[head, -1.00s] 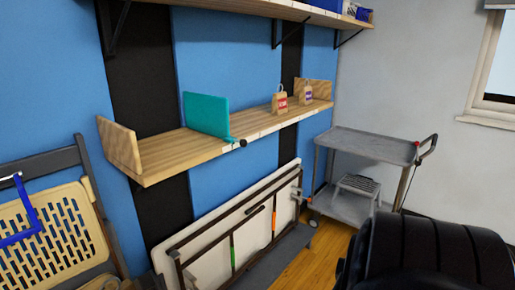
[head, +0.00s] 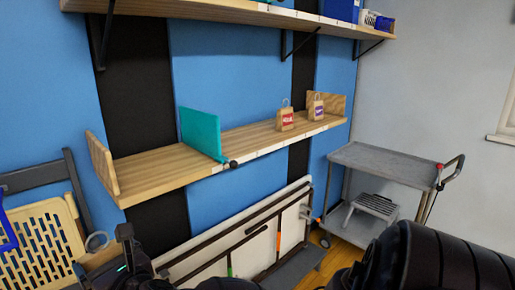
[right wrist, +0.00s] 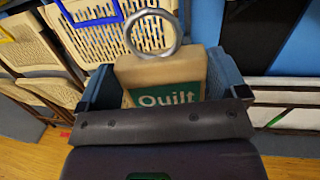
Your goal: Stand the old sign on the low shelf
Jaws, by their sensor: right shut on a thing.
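The sign is a tan block with a green label reading "Quilt" and a grey ring on top (right wrist: 165,72). In the head view its tan top and ring (head: 97,242) show at the lower left, partly hidden. My right gripper (head: 124,252) is shut on it, with blue-grey fingers on both sides in the right wrist view (right wrist: 160,85). The sign is below and left of the low wooden shelf (head: 150,178), apart from it. A teal divider (head: 200,133) splits the shelf; its left part is bare. My left gripper is not in view.
Two small tagged items, one red-labelled (head: 286,121) and one purple-labelled (head: 317,112), stand right of the divider. An upper shelf (head: 230,12) hangs above. Folding chairs (head: 45,240) lean at left, folded tables (head: 240,240) below the shelf, and a grey cart (head: 385,165) stands at right.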

